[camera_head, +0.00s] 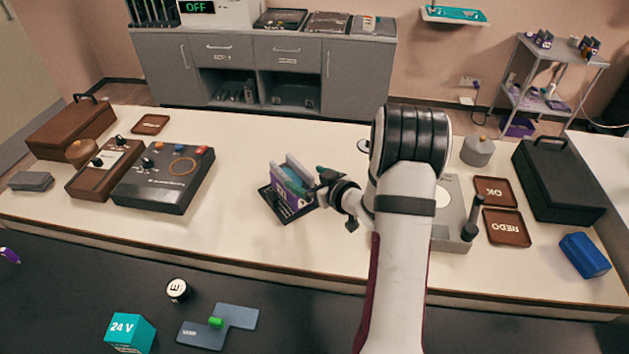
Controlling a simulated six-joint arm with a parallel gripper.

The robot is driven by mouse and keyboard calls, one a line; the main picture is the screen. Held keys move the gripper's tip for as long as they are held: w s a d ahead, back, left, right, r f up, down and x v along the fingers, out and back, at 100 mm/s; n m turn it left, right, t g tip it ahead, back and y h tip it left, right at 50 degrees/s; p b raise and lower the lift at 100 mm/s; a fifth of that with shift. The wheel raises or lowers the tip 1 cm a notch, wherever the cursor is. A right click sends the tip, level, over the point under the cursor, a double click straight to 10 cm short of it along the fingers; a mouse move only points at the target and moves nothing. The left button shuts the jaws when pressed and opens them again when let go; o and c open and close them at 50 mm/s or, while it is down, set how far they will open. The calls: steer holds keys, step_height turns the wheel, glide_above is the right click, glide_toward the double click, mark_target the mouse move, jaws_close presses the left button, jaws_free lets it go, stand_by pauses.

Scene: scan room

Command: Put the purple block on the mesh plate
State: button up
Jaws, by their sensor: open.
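A purple block (291,184) is at the middle of the white table, with pale upright pieces along its sides. A dark plate with a grid-like surface (284,209), which looks like the mesh plate, lies directly under it. I cannot tell whether the block touches the plate. My gripper (325,185) is open at the right side of the block, at the end of my white arm. The arm comes in from the front. Part of the block's right side is hidden by the gripper, and the contact between them is unclear.
Left stand a dark control box (163,177), a brown device (104,169) and a brown case (71,130). Right are OK (494,191) and REDO (506,228) trays, a black case (559,182) and a blue block (585,255). The table's front middle is clear.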

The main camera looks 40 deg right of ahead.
steer(key=s+a+r+m+g+h, duration=0.35)
steer(key=s+a+r+g, duration=0.3)
steer(key=s, duration=0.25)
steer(key=s+a+r+m+g+y, duration=0.2)
steer(key=s+a+g+y, duration=0.3)
steer(key=s+a, duration=1.6)
steer(key=s+r+g, duration=0.1)
steer(key=s+g, duration=0.1)
steer(key=s, duration=0.1)
